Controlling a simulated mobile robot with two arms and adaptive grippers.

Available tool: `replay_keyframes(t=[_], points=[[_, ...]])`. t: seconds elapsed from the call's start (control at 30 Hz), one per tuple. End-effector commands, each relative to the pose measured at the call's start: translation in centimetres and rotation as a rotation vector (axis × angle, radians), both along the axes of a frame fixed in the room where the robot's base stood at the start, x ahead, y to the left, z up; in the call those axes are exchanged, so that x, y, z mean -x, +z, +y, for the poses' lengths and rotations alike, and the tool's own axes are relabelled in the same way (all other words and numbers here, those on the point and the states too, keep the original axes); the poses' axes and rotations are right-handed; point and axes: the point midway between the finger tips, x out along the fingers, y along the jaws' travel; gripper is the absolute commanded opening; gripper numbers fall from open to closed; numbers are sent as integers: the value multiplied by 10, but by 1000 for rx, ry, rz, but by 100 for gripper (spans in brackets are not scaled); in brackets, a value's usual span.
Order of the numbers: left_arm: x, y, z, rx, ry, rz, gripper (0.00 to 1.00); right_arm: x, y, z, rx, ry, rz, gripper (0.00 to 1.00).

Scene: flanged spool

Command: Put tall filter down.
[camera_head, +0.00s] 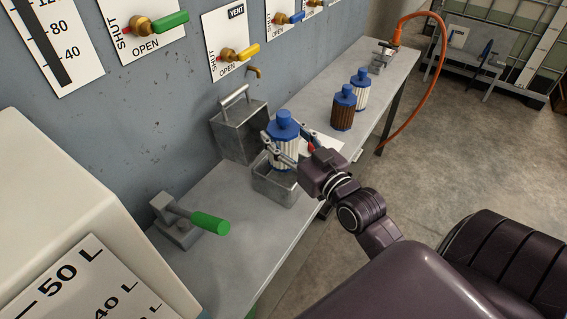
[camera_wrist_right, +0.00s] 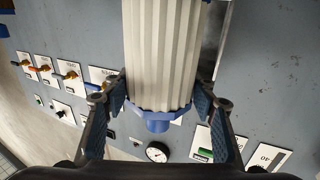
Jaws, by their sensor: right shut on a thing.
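The tall filter, with white pleats and blue caps (camera_head: 283,150), stands upright between the fingers of my right gripper (camera_head: 289,146). The right gripper is shut on it below the top cap. In the right wrist view the white pleats (camera_wrist_right: 160,55) fill the gap between both fingers (camera_wrist_right: 160,98), with a blue cap and knob at one end. The filter is over an open metal box (camera_head: 275,188) on the bench. Its lower end is at the box's opening; I cannot tell whether it touches the bottom. My left gripper is not in view.
A metal case with a handle (camera_head: 240,130) stands just behind the box. A green-handled lever (camera_head: 190,222) is nearer on the bench (camera_head: 235,245). A brown filter (camera_head: 343,112) and a white filter (camera_head: 360,92) stand farther along. An orange hose (camera_head: 428,85) hangs off the far end.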

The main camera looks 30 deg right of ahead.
Motion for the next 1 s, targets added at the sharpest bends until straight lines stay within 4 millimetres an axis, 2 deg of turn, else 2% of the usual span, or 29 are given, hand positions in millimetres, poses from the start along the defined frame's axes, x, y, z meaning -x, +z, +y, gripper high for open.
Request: replay_keyframes(t=[0.03,0.1,0.33,0.6,1.0], points=[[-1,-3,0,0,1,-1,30,0,-14,0,0,0,2,22],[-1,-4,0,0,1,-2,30,0,-27,0,1,0,1,22],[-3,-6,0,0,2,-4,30,0,-48,0,2,1,-3,22],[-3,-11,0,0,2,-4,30,0,-85,0,3,1,-2,22],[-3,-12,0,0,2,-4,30,0,-90,0,2,1,-3,22]])
